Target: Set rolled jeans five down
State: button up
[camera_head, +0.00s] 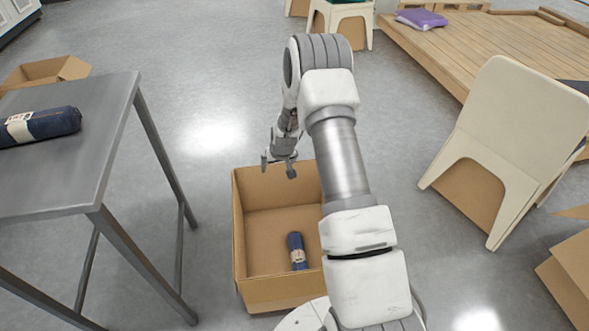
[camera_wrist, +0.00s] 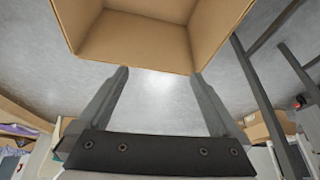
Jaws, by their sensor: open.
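A dark blue rolled pair of jeans (camera_head: 297,250) with a pale label lies inside the open cardboard box (camera_head: 241,240) on the floor. Another blue roll with a pale label (camera_head: 55,124) lies on the grey metal table (camera_head: 112,105) at the left. I cannot tell which roll is number five. My gripper (camera_head: 279,168) is open and empty, above the far edge of the box. In the wrist view its two fingers (camera_wrist: 160,85) are spread apart with only floor between them, and the box's inner walls (camera_wrist: 135,42) show beyond. No roll shows in the wrist view.
A cream chair (camera_head: 520,125) stands at the right, with a cardboard box (camera_head: 572,270) in the lower right corner. A wooden platform (camera_head: 490,55) with a purple folded item (camera_head: 421,19) is at the back right. Open floor (camera_head: 200,90) lies behind the box.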

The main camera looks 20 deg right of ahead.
jog(key=s+a+r, duration=0.2)
jog(key=s+r, duration=0.2)
jog(key=r, duration=0.6)
jog(key=s+a+r+n, duration=0.15)
jog(key=s+r, duration=0.25)
jog(key=r, duration=0.6)
jog(key=s+a+r+m, duration=0.1)
jog(key=s+a+r, duration=0.25)
jog(key=r, duration=0.65)
jog(key=s+a+r, duration=0.1)
jog(key=s+r, duration=0.3)
jog(key=s, duration=0.9)
jog(key=s+a+r, duration=0.2)
jog(key=s+r, duration=0.2)
jog(key=s, duration=0.9)
jog(key=shift+n+t, duration=0.3)
jog(key=shift+n, duration=0.05)
notch_tip(320, 180, up, 24)
jog(key=p, duration=2.4)
jog(key=shift+r, duration=0.1)
